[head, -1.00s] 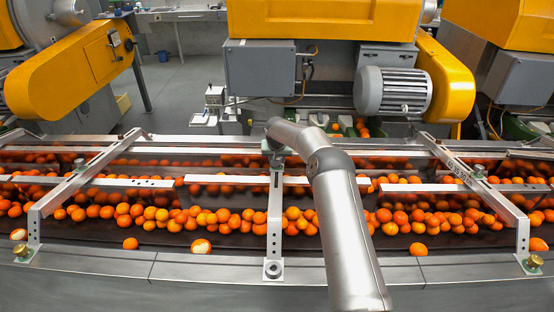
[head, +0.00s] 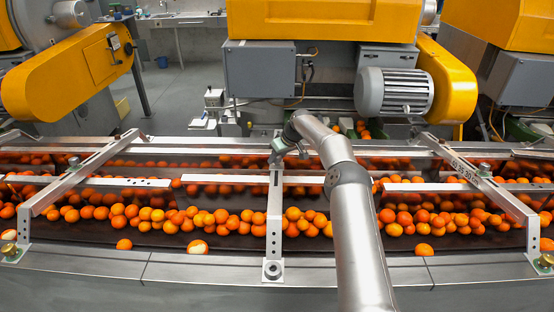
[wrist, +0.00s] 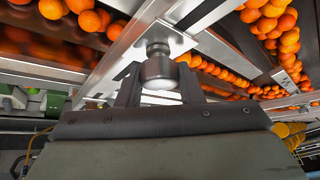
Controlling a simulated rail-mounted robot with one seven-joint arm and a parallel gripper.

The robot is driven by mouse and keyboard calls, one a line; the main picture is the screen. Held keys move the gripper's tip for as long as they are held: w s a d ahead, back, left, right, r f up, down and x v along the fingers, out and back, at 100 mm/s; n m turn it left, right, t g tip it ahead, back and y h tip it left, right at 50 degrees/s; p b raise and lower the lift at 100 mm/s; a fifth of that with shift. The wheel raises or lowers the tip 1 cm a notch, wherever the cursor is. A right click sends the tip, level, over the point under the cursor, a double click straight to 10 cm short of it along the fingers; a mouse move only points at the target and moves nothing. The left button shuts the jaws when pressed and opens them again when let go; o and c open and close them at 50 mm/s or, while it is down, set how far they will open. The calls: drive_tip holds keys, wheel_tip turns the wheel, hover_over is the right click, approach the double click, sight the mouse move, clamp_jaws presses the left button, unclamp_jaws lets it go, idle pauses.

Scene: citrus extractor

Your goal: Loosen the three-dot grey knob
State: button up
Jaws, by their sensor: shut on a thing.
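A grey metal knob with a rounded, shiny end (wrist: 159,72) sits on a flat metal bracket in the wrist view. My gripper (wrist: 160,86) is shut on this knob, one dark finger on each side of it. No dots can be made out on the knob. In the head view my gripper (head: 279,151) is at the upper part of the middle bracket bar (head: 274,212), and my own arm and its small size there hide most of the grip.
Similar knobs show on the left bracket (head: 74,162) and right bracket (head: 484,168). Oranges (head: 215,221) lie along the conveyor beneath the rails. A grey motor (head: 395,93) stands behind.

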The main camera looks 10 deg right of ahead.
drive_tip(key=shift+n+y+p, duration=0.3)
drive_tip(key=shift+n+p, duration=0.05)
drive_tip(key=shift+n, duration=0.25)
drive_tip(key=shift+f+n+g+y+p, duration=0.1)
drive_tip(key=shift+n+g+y+p, duration=0.25)
drive_tip(key=shift+n, duration=0.25)
drive_tip(key=o, duration=1)
drive_tip(key=shift+c, duration=0.2)
drive_tip(key=shift+s+d+r+b, duration=0.15)
drive_tip(key=shift+d+r+b, duration=0.25)
drive_tip(key=shift+r, duration=0.15)
drive_tip(key=b+v, duration=0.1)
drive_tip(key=v, duration=1.5)
drive_tip(key=shift+a+r, duration=0.15)
